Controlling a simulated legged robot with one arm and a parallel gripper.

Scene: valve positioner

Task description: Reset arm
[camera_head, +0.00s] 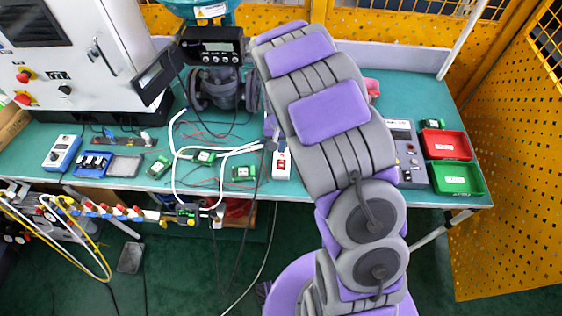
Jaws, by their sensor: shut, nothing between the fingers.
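My arm rises from the lower middle and folds over the bench at its far end, covering much of the middle. My gripper (276,142) is mostly hidden behind the arm; only a small part shows at the arm's left edge, above a white box with a red button (282,165). It is shut and empty. The valve positioner (208,47), a dark box with a small display, sits at the back of the bench, left of the arm. A grey valve body (218,88) is below it.
The green bench (330,190) holds a red bin (446,145) and a green bin (455,177) at right. A grey instrument (406,153) stands beside them. A white cabinet (80,60) is at left. White hoses (177,160) and small green modules lie in front of the valve. Yellow perforated panels (510,200) close the right side.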

